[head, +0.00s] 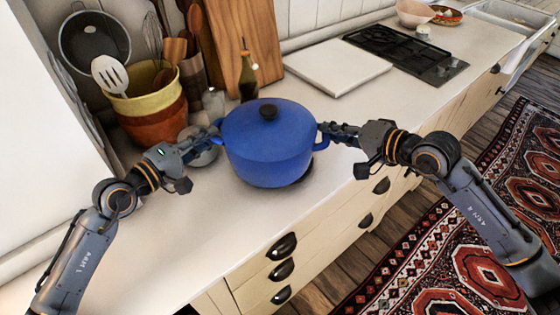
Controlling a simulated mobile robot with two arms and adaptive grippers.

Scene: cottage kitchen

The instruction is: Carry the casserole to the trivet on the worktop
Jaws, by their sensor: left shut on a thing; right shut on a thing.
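The blue casserole (268,148), with its lid on and a dark knob, is upright at the worktop (225,215). My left gripper (214,132) is shut on its left handle. My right gripper (325,132) is shut on its right handle. A small dark edge (306,174) shows under the casserole's lower right side; it looks like part of the trivet, and the pot hides the rest. I cannot tell whether the casserole touches it or hangs just above.
Stacked yellow and brown bowls (150,105) with utensils stand at the back left. A bottle (248,78) and wooden boards (228,40) are behind the casserole. A white board (335,66) and black hob (405,52) lie to the right. The front worktop is clear.

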